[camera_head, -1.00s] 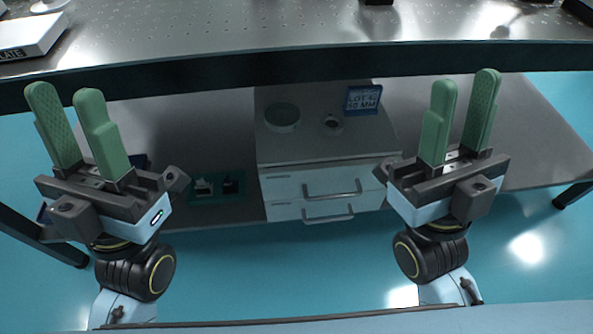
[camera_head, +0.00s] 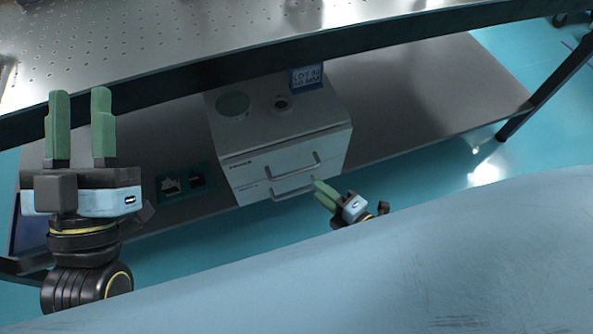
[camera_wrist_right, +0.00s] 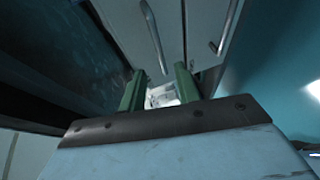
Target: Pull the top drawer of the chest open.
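The white chest (camera_head: 325,115) stands on the shelf under the optical table in the head view. Its top drawer (camera_head: 252,164) appears shut and has a bar handle (camera_head: 293,166). The lower drawer (camera_head: 250,191) has a similar handle (camera_head: 295,187). My right gripper (camera_head: 318,187) is just in front of the drawer fronts, near the lower handle's right end. In the right wrist view its green fingers (camera_wrist_right: 159,88) are apart, with no handle between them; two bar handles (camera_wrist_right: 153,38) show beyond. My left gripper (camera_head: 80,105) is open and empty, far left of the chest.
A green round item (camera_head: 233,104), a small ring-shaped item (camera_head: 282,103) and a blue lot sign (camera_head: 307,78) sit on the chest. A dark tray (camera_head: 186,186) with small items lies left of it. The table's edge (camera_head: 200,84) overhangs behind; the shelf right of the chest is clear.

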